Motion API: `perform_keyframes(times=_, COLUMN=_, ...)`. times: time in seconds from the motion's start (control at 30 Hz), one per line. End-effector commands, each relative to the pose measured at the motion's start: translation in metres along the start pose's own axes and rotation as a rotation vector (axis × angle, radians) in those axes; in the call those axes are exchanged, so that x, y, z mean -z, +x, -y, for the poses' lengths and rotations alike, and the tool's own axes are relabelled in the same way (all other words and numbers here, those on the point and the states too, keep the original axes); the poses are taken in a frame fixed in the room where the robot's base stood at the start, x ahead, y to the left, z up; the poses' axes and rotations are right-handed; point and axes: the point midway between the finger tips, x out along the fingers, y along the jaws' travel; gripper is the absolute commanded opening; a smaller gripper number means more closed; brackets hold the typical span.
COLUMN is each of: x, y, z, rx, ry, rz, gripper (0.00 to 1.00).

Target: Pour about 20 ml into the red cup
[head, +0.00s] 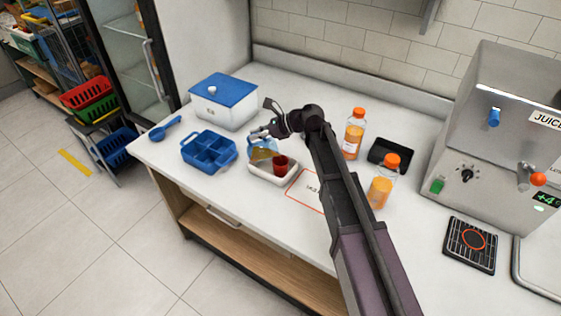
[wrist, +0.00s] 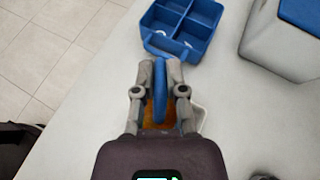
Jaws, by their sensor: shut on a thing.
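The red cup (head: 280,165) stands in a small white tray (head: 262,176) on the counter. My gripper (head: 264,131) is above and left of the cup, shut on the blue handle of a clear jug (head: 262,150) with orange juice in it. In the wrist view my gripper (wrist: 160,66) has its fingers on both sides of the jug's blue handle (wrist: 160,95), with orange juice below. The jug is just left of the cup; I cannot tell its exact tilt or whether juice is flowing. The cup's inside is not clear, and the cup is hidden in the wrist view.
A blue divided caddy (head: 209,150), a blue scoop (head: 165,128) and a white box with blue lid (head: 224,100) are at left.

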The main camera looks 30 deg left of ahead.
Motion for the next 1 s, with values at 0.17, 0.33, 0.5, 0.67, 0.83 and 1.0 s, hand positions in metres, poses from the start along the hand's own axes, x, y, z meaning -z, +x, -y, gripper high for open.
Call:
perform_keyframes(times=0.17, x=-0.0016, y=0.0031, z=0.0001, rx=-0.001, ry=0.001, rz=-0.004, gripper=0.00)
perform_keyframes(times=0.33, x=-0.0014, y=0.0031, z=0.0001, rx=0.000, ry=0.001, rz=0.001, gripper=0.00)
perform_keyframes(times=0.5, x=-0.0021, y=0.0030, z=0.0001, rx=0.001, ry=0.001, rz=0.008, gripper=0.00)
perform_keyframes(times=0.67, x=-0.0023, y=0.0027, z=0.0002, rx=0.001, ry=0.001, rz=0.012, gripper=0.00)
perform_keyframes(times=0.83, x=-0.0025, y=0.0023, z=0.0001, rx=0.001, ry=0.002, rz=0.016, gripper=0.00)
perform_keyframes(times=1.0, x=-0.0026, y=0.0019, z=0.0001, rx=0.002, ry=0.002, rz=0.022, gripper=0.00)
